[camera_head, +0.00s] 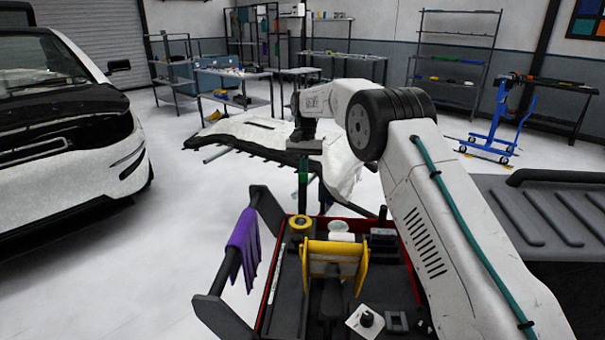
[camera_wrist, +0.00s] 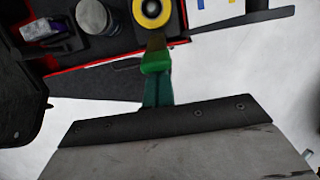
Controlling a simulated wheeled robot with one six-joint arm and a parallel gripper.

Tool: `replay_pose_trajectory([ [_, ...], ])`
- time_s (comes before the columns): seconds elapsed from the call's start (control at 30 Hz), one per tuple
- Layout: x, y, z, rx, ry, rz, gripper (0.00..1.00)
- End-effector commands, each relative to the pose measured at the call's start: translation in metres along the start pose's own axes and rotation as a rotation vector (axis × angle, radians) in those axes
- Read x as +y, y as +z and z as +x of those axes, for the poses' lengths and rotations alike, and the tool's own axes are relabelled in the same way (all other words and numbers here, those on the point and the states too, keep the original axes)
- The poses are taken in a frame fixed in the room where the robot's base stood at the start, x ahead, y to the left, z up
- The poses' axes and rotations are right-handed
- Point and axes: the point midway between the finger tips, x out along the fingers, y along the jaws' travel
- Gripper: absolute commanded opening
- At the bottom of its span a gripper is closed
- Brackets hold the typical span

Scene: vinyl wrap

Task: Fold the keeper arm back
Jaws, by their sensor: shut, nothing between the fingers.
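My gripper (camera_head: 303,205) hangs over the far edge of a red-edged tool tray (camera_head: 268,310), with its green fingers together and nothing between them. In the wrist view, my gripper (camera_wrist: 155,45) points toward the tray, its tips close in the picture to a yellow tape roll (camera_wrist: 152,8). I cannot tell for sure which part is the keeper arm. A dark bar (camera_head: 264,206) stands out at the tray's left, near a purple cloth (camera_head: 243,246). A yellow bracket (camera_head: 333,250) stands over the tray.
A white cup (camera_head: 339,227) and small boxes (camera_head: 383,238) sit in the tray near the tape roll. A white bumper-like panel (camera_head: 245,133) lies behind my gripper. A white car (camera_head: 60,150) stands left, a dark ribbed surface (camera_head: 555,215) right. The floor between car and tray is clear.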

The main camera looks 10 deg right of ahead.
Motion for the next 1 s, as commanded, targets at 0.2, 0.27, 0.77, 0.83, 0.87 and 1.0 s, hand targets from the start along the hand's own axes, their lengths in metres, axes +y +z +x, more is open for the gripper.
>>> replay_pose_trajectory([
  [0.2,0.003,0.000,0.000,-0.003,-0.001,0.002,0.51],
  [0.27,0.003,0.000,0.000,-0.003,-0.001,0.003,0.51],
  [0.77,0.000,0.000,-0.038,-0.001,-0.001,0.000,0.51],
  [0.83,0.000,0.001,-0.051,0.000,-0.001,0.000,0.51],
  [0.87,0.000,0.001,-0.056,-0.001,-0.001,0.000,0.51],
  [1.0,0.000,0.000,-0.070,-0.002,-0.001,0.000,0.51],
])
